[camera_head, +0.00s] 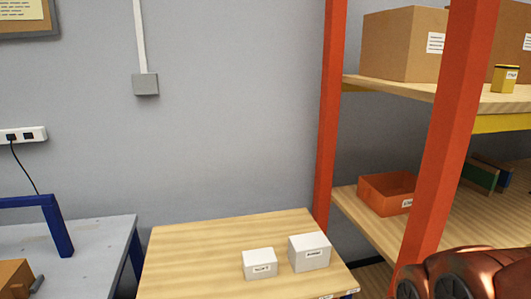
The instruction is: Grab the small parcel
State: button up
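Two white boxes with small labels stand upright on a light wooden table (200,255). The smaller one, the small parcel (259,257), is on the left and a little nearer to me. The larger white box (309,243) stands to its right and slightly behind, close beside it. The print on the labels is too small to read. A copper-coloured part of my arm shows at the bottom right, right of the table. My gripper's fingers are not in view.
An orange-posted shelf rack (438,150) stands right of the table, holding cardboard boxes (405,45), a yellow container (504,78) and an orange bin (383,203). A grey workbench (95,250) with a blue frame (55,220) is at the left. The table's left half is clear.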

aim_at(261, 263)
jog(key=u, duration=0.7)
jog(key=i, duration=1)
jog(key=u, duration=1.95)
